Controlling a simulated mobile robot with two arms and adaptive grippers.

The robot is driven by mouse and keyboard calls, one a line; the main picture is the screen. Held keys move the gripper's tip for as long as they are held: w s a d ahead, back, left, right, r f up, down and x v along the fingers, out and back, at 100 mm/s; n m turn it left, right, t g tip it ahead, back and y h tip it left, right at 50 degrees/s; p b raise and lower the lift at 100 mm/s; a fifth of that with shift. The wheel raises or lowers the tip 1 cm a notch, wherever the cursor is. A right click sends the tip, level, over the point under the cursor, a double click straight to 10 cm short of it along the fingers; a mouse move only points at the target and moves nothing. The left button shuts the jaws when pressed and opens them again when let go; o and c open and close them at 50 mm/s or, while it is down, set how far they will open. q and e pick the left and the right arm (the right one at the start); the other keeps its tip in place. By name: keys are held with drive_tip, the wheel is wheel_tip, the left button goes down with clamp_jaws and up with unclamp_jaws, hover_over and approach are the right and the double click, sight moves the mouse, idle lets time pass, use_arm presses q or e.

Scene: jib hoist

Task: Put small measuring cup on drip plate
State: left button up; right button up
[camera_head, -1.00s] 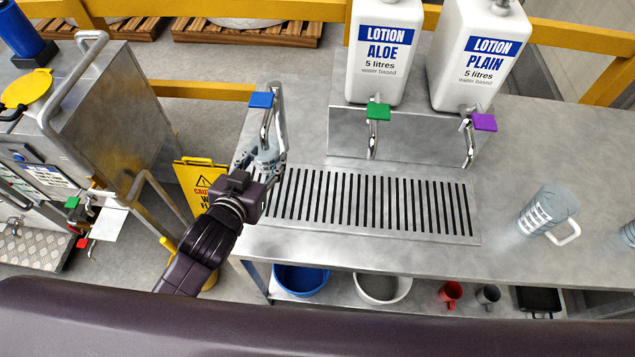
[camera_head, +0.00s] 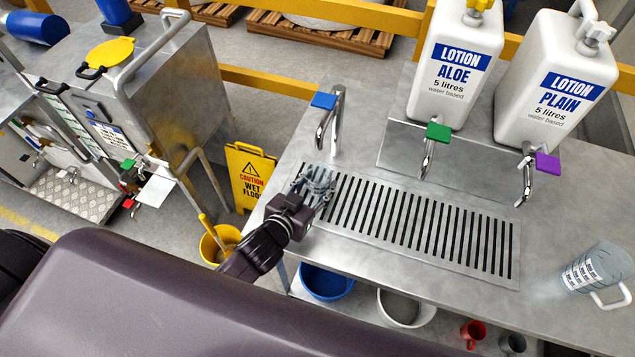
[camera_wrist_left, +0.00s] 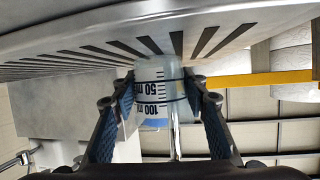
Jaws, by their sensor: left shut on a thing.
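My left gripper (camera_head: 318,190) is shut on the small measuring cup, a clear cup with dark scale marks, at the left end of the drip plate. The cup (camera_wrist_left: 156,92) shows between the two fingers in the left wrist view, with "50 ml" and "100 ml" marks, upside down in that picture. In the head view the gripper mostly hides it. The slotted metal drip plate (camera_head: 505,262) lies on the steel counter; its slots (camera_wrist_left: 130,47) appear close to the cup in the wrist view. I cannot tell if the cup touches the plate. My right gripper is not in view.
A blue-handled tap (camera_head: 324,101) stands behind the gripper. Green (camera_head: 437,132) and purple (camera_head: 547,163) taps stand before two lotion containers. A larger measuring jug (camera_head: 596,268) is at the right. The rest of the drip plate is clear.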

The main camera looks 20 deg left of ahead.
use_arm(q)
drive_tip(key=shift+f, duration=0.15)
drive_tip(key=o, duration=1.1)
drive_tip(key=shift+o, duration=0.3)
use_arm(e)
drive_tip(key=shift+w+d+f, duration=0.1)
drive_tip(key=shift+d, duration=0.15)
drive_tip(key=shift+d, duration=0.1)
use_arm(q)
drive_tip(key=shift+r, duration=0.2)
drive_tip(key=b+v, duration=0.1)
drive_tip(key=v, duration=0.9)
drive_tip(key=shift+s, duration=0.2)
drive_tip(key=shift+v, duration=0.85)
drive_tip(key=shift+r, duration=0.1)
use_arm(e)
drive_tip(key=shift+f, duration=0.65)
use_arm(q)
drive_tip(key=shift+w, duration=0.1)
